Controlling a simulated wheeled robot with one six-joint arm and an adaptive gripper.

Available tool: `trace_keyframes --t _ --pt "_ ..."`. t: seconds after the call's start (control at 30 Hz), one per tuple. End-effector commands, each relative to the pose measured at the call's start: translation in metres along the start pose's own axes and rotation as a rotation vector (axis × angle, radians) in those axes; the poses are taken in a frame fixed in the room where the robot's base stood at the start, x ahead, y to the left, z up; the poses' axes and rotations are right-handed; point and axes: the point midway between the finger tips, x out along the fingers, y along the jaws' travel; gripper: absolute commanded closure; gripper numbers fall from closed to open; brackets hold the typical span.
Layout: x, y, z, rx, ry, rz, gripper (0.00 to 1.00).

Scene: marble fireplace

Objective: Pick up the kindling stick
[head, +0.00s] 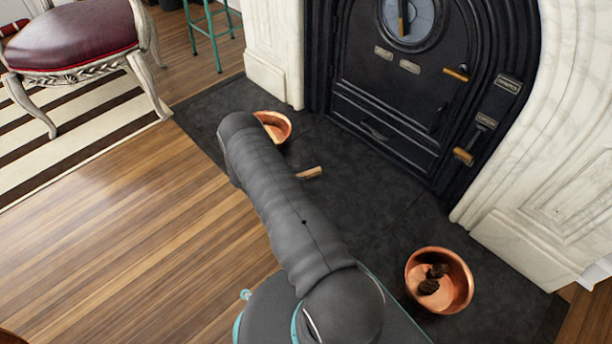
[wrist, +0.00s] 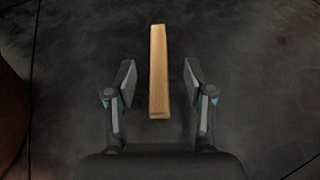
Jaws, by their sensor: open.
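The kindling stick is a short, light-brown piece of wood. In the wrist view the stick (wrist: 158,70) lies lengthwise on the dark slate, between and beyond the two fingers of my gripper (wrist: 158,82). The fingers stand apart, with a gap on each side of the stick; the gripper is open and empty. In the head view the stick (head: 309,173) lies on the hearth just right of my arm, its left end partly hidden by the arm. My gripper is hidden behind the arm in the head view.
A copper bowl (head: 274,121) stands at the back of the slate hearth (head: 365,205), partly behind my arm. Another copper bowl (head: 464,301) with dark pieces stands at the right. The black stove front (head: 385,110) and marble surround (head: 555,190) rise behind. Slate around the stick is clear.

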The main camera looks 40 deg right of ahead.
Motion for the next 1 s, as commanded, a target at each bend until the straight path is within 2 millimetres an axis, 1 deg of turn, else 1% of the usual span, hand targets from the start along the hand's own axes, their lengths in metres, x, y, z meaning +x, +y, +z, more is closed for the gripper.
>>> trace_keyframes --t 0.17,0.43,0.5,0.7,0.77,0.8,0.87,0.9,0.93,1.0 --pt "0.012 0.000 0.001 0.001 0.001 -0.003 0.47" --pt "0.048 0.001 0.003 0.001 0.000 -0.003 0.47" --pt "0.052 0.001 0.003 0.001 0.000 -0.002 0.47" --pt "0.052 0.001 0.003 0.001 0.000 0.000 0.47" --pt "0.052 0.001 0.003 0.001 0.000 -0.001 0.62" --pt "0.052 0.001 0.003 0.001 0.000 -0.001 0.72" --pt "0.052 0.001 0.003 0.001 0.000 -0.001 0.87" --pt "0.052 0.001 0.003 0.001 0.000 -0.001 0.97" --pt "0.052 0.001 0.003 0.001 0.000 -0.001 1.00" --pt "0.052 0.001 0.003 0.001 0.000 -0.001 1.00"
